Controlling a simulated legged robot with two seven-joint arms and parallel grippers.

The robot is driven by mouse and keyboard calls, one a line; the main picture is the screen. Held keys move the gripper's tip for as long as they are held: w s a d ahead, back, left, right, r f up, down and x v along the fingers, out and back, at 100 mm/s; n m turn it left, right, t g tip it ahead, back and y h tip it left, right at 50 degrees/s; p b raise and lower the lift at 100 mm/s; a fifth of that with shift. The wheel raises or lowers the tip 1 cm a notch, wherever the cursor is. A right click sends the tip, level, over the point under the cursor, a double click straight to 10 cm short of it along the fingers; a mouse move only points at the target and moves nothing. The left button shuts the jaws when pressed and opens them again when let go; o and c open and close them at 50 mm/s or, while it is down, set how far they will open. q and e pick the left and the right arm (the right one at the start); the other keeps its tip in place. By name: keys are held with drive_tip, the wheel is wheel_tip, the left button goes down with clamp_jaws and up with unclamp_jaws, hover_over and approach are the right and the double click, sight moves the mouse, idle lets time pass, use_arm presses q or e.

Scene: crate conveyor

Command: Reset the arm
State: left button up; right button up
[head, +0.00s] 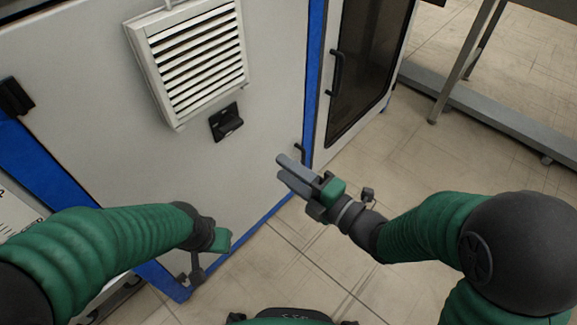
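My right gripper (284,170) is in the middle of the view, at the end of a green ribbed arm that comes in from the right. Its two grey fingers lie close together, pointing up and left, with nothing seen between them. It appears in front of the cabinet's lower right corner and the floor. My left arm comes in from the left, and its wrist end (218,238) points down near the cabinet's bottom edge. The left fingers are mostly hidden behind the wrist, so their state does not show.
A large grey-white cabinet (85,75) with blue edges fills the left. It carries a slatted vent (200,65) and a black latch (227,122). A dark-windowed door (368,65) stands to its right. A metal frame (470,60) stands at upper right. Tiled floor (425,155) is clear between.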

drive_tip(key=shift+d, duration=0.1)
idle(0.6)
drive_tip(key=w+d+f+m+h, duration=0.3)
drive_tip(key=d+f+m+h, duration=0.75)
drive_tip(key=d+m, duration=0.4)
drive_tip(key=s+d+f+m+g+h, duration=0.2)
drive_tip(key=s+d+m+g, duration=0.2)
drive_tip(key=s+m, duration=0.3)
drive_tip(key=s+d+f+m+g+h, duration=0.2)
drive_tip(key=s+d+f+m+g, duration=0.15)
drive_tip(key=s+m, duration=0.4)
wheel_tip(320, 180, up, 38)
drive_tip(key=p, duration=3.8)
drive_tip(key=shift+d+n+g, duration=0.3)
drive_tip(key=shift+g, duration=0.15)
